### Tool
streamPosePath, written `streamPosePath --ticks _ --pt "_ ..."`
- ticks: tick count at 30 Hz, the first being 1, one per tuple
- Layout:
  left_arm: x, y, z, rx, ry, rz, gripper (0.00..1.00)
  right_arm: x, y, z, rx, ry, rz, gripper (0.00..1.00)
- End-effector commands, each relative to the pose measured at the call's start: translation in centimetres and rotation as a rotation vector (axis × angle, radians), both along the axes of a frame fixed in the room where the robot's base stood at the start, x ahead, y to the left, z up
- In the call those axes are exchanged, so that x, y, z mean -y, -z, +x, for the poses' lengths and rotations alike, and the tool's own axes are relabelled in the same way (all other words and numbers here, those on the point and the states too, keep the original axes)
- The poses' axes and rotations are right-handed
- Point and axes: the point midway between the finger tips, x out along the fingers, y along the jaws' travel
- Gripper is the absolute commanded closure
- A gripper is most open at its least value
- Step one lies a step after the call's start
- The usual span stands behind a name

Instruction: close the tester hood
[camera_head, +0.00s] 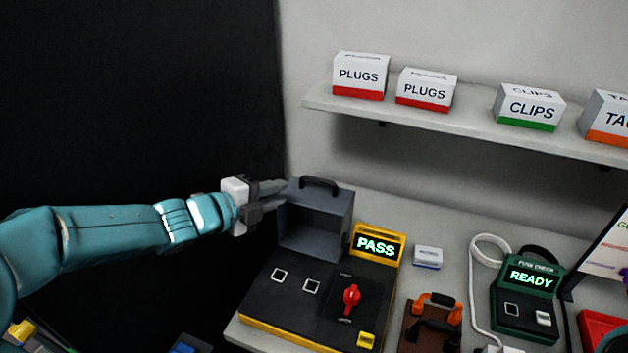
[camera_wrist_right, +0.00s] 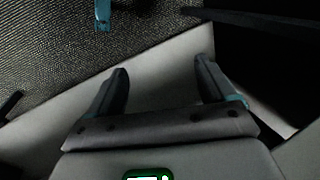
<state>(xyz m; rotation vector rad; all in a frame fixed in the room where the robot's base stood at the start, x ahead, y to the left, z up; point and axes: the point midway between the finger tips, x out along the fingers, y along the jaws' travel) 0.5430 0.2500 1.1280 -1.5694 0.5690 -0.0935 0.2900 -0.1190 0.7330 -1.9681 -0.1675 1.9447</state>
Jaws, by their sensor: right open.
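The tester (camera_head: 290,315) is a black and yellow unit on the bench, with a red knob (camera_head: 351,298) and a yellow display (camera_head: 377,243) reading PASS. Its grey hood (camera_head: 325,222) stands raised at the back left of the unit, with a dark handle (camera_head: 320,184) on its top edge. My left gripper (camera_head: 281,194) reaches in from the left. Its two fingers are apart with a gap between them, and their tips are at the hood's left edge. I cannot tell whether they touch it. My right gripper (camera_wrist_right: 160,82) is open and empty in the right wrist view.
A shelf (camera_head: 460,123) above the back of the bench holds several labelled boxes. A small white box (camera_head: 428,257), orange-handled tools (camera_head: 437,310) and a green fuse checker (camera_head: 528,300) reading READY lie right of the tester. A black panel (camera_head: 140,100) fills the left.

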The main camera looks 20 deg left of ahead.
Motion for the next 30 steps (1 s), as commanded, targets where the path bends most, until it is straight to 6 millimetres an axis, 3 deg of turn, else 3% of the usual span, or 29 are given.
streamPosePath --ticks 9,15,27,30 --pt "3.3 2.1 6.6 -0.002 0.004 0.0 0.77 0.0 -0.6 0.0 0.0 0.0 0.0 0.17" --pt "4.4 2.9 9.3 -0.002 0.002 0.0 0.77 0.0 -1.0 0.0 0.0 0.0 0.0 0.17" --pt "4.7 3.3 10.3 0.0 0.0 0.0 0.77 0.0 -1.1 0.0 0.0 0.0 0.0 0.17" --pt "4.7 3.3 10.3 -0.001 0.0 0.0 1.0 0.0 -1.0 0.0 0.0 0.0 0.0 0.17"
